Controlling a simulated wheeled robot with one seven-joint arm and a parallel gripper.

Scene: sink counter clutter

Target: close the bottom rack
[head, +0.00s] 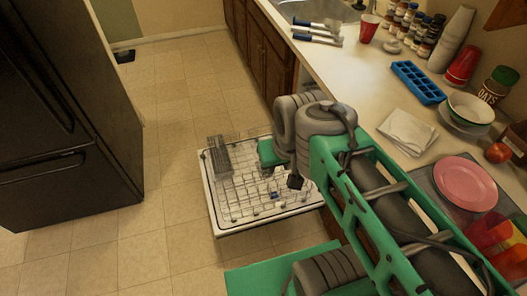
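The bottom rack (245,195) is a wire rack pulled out over the lowered dishwasher door (268,226), below the counter. A grey cutlery basket (219,156) sits at its far left corner. My arm reaches from the lower right across the counter edge and hides the right part of the rack and the dishwasher opening. My gripper (295,182) shows as a small dark shape below the wrist, over the right side of the rack. Its fingers are too small and dark to tell open from shut, and contact with the rack cannot be told.
A black fridge (65,120) stands at the left, with clear tiled floor (165,150) between it and the rack. The counter holds a blue ice tray (418,82), a white napkin (408,132), a bowl (470,107), a pink plate (466,183) and several bottles and cups.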

